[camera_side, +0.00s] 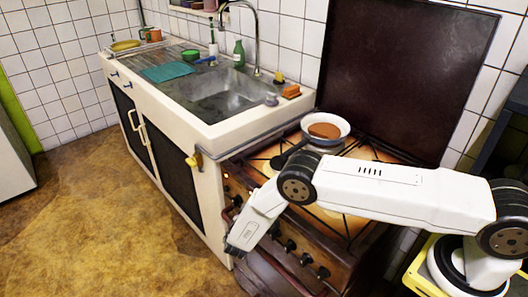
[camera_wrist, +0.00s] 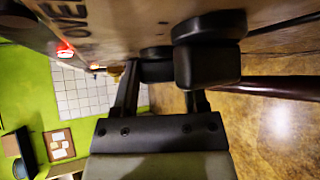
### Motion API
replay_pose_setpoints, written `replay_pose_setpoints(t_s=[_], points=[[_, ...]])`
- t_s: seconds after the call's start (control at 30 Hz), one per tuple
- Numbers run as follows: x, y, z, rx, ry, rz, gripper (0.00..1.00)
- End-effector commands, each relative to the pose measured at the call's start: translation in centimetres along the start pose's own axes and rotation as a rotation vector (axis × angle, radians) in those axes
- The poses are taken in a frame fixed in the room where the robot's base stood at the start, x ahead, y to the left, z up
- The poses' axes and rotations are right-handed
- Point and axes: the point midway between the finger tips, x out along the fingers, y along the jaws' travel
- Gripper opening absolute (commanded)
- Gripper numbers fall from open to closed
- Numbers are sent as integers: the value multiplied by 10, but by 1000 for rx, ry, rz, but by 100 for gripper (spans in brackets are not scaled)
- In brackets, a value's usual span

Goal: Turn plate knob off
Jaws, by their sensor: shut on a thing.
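The brown gas cooker (camera_side: 346,262) has a row of black knobs (camera_side: 290,245) along its front panel. My gripper (camera_side: 238,248) is at the left part of this front, pointing down to the left, and my arm hides part of the panel. In the wrist view, black knobs stand out from the panel between and beside the fingers of my gripper (camera_wrist: 162,85). It is shut on a black knob (camera_wrist: 157,71), partly covered by a larger-looking nearer knob (camera_wrist: 207,65). The knob's exact angle cannot be told. A red light (camera_wrist: 65,50) glows on the panel.
A pan (camera_side: 326,128) with brown food stands on the hob, below the raised dark lid (camera_side: 405,70). The sink unit (camera_side: 215,125) adjoins the cooker on the left. A dark red rail (camera_wrist: 275,87) runs near the gripper. The floor (camera_side: 95,220) in front is clear.

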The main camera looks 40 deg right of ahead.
Motion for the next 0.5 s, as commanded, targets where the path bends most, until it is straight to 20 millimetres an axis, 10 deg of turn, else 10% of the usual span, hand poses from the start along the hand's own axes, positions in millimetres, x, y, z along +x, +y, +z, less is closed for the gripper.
replay_pose_setpoints(t_s=[0.4, 0.43, 0.5], points=[[0, 0, 0, 5, -1, 5, 0], [0, 0, 0, 5, -1, 5, 65], [0, 0, 0, 5, -1, 5, 88]])
